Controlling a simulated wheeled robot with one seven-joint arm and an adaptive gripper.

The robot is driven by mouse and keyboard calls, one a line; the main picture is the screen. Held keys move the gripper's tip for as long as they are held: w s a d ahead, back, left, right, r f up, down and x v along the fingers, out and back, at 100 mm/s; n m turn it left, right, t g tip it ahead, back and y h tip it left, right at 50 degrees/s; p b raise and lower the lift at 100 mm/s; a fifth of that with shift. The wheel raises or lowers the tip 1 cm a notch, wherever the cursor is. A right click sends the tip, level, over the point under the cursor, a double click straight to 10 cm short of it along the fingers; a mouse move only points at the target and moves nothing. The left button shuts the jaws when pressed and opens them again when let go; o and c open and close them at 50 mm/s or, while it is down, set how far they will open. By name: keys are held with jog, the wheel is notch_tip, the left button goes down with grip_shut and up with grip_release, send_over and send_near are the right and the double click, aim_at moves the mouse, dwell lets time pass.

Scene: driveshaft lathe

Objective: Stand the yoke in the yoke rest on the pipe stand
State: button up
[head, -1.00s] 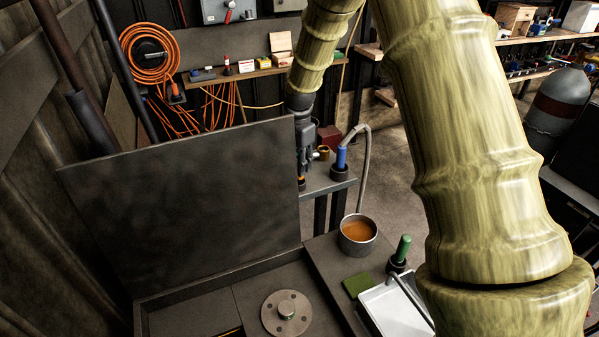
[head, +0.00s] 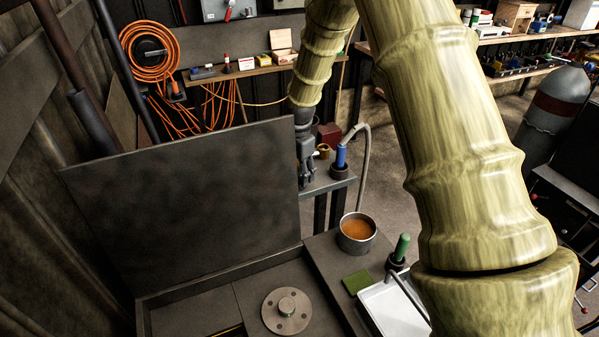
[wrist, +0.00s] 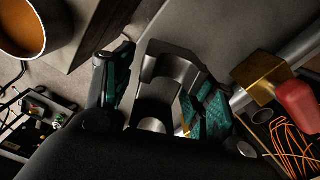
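In the wrist view a grey metal forked piece, which looks like the yoke (wrist: 165,68), lies between the two teal-padded fingers of my gripper (wrist: 162,95). Both fingers are close against its sides, and my gripper appears shut on it. In the head view my gripper (head: 306,172) hangs pointing down at the left end of a small grey stand (head: 325,182), beside the dark upright panel. The yoke is too small to make out there. I cannot pick out the yoke rest. A brass block (wrist: 256,78) on a pale pipe is right of the gripper in the wrist view.
A blue-handled tool (head: 341,158) stands in a holder near my gripper. A pot of orange-brown liquid (head: 357,232) is in front, with a hose behind it. The dark upright panel (head: 190,205) stands left. A red-ended part (wrist: 297,98) is near the brass block.

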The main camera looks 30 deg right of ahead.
jog(key=shift+r, duration=0.1)
notch_tip(320, 180, up, 12)
jog(key=b, duration=0.3)
dwell(0.5)
